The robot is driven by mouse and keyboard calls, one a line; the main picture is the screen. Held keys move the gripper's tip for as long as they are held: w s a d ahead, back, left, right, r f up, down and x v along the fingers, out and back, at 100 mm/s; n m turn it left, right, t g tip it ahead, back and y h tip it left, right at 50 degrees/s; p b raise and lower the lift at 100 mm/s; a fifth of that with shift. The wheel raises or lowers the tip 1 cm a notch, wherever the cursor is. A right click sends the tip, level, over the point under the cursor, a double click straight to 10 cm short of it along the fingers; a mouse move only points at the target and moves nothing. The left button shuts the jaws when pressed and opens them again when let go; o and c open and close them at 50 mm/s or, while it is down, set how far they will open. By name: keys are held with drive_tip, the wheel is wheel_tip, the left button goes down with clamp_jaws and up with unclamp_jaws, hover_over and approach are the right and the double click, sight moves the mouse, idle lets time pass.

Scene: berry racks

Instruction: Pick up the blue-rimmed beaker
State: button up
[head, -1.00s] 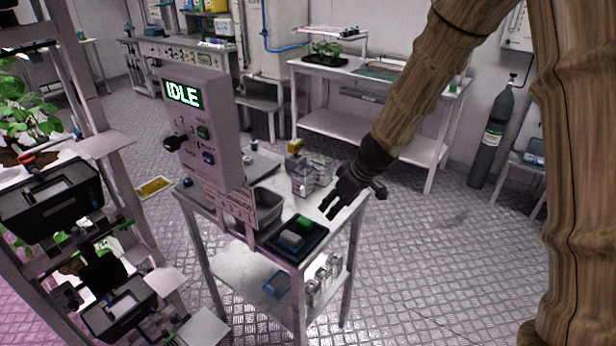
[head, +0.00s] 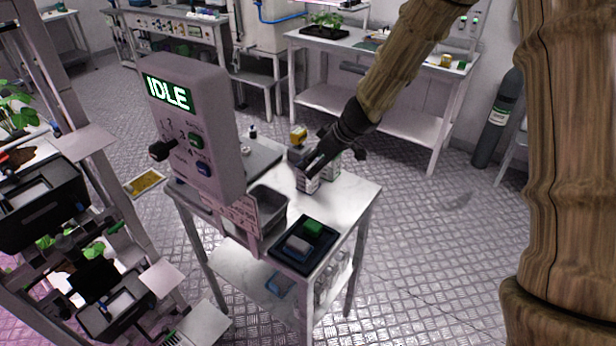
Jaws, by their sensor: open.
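My gripper (head: 306,168) is black and open. It is over the cart's top, at the clear containers (head: 312,184), and covers part of them. I cannot tell whether it touches them. They look like clear beakers with pale labels. I cannot make out a blue rim on any of them, so I cannot tell which is the blue-rimmed beaker.
The cart top (head: 350,192) also holds a grey bin (head: 268,205), a black tray (head: 305,262) with a green and a grey block, and a yellow item (head: 298,134). A control box (head: 195,125) reading IDLE stands at its left.

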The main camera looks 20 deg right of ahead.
drive_tip(key=shift+s+a+f, duration=0.1)
drive_tip(key=shift+s+a, duration=0.05)
drive_tip(key=shift+a, duration=0.05)
drive_tip(key=shift+a+f+p, duration=0.1)
drive_tip(key=shift+f+p, duration=0.2)
drive_tip(key=shift+p, duration=0.05)
drive_tip(key=shift+w+a+f+p, duration=0.2)
drive_tip(key=shift+w+f+p, duration=0.15)
drive_tip(key=shift+w+f, duration=0.55)
drive_tip(key=shift+x, duration=1.05)
drive_tip(key=shift+s, duration=0.15)
drive_tip(key=shift+c, duration=0.4)
drive_tip(key=c, duration=0.6)
